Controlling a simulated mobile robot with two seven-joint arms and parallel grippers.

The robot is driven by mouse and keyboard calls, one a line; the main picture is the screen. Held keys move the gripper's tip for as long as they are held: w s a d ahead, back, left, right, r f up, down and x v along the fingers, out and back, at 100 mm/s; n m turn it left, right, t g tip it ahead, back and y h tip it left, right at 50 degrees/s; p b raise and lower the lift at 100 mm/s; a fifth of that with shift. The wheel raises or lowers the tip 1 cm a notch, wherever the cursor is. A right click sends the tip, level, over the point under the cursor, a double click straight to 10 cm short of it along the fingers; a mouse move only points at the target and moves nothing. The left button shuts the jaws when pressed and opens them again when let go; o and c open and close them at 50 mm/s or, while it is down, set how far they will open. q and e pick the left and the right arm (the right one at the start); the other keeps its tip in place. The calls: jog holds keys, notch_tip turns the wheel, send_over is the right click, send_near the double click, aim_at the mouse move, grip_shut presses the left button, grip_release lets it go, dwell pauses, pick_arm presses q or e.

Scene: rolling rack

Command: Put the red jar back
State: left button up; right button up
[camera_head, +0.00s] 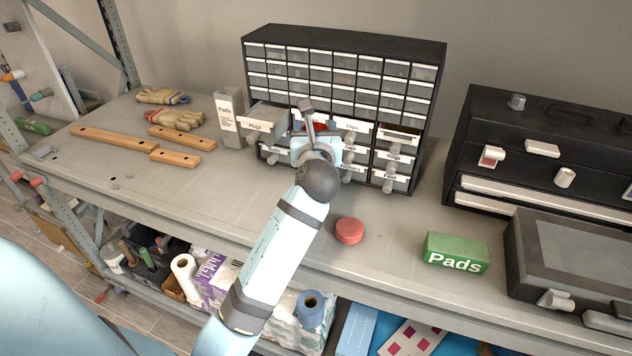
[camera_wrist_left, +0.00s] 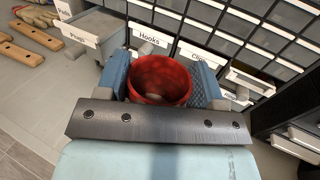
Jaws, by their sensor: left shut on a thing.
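The red jar (camera_wrist_left: 165,78) shows in the left wrist view as an open, hollow red cup without a lid. My left gripper (camera_wrist_left: 160,90) is shut on it, one blue finger on each side. In the head view the gripper (camera_head: 314,148) is in front of the drawer cabinet (camera_head: 344,45), and only a bit of the jar (camera_head: 320,126) shows past it. A round red disc (camera_head: 349,231), which looks like a lid, lies on the bench in front of the cabinet. My right gripper is not in view.
The Plugs drawer (camera_head: 264,117) is pulled out, left of the gripper. A Pads box (camera_head: 229,117) stands left of the cabinet and a green Pads box (camera_head: 455,253) lies at right. A black tool chest (camera_head: 536,117) stands farther right. The bench (camera_head: 190,193) is clear at front left.

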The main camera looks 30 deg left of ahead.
pick_arm(q)
notch_tip(320, 180, down, 8)
jog(key=shift+w, duration=0.1)
jog(key=shift+f+b, duration=0.45)
jog(key=shift+f, duration=1.75)
jog(key=shift+f, duration=0.15)
jog(key=o, duration=1.2)
jog(key=shift+c, duration=0.2)
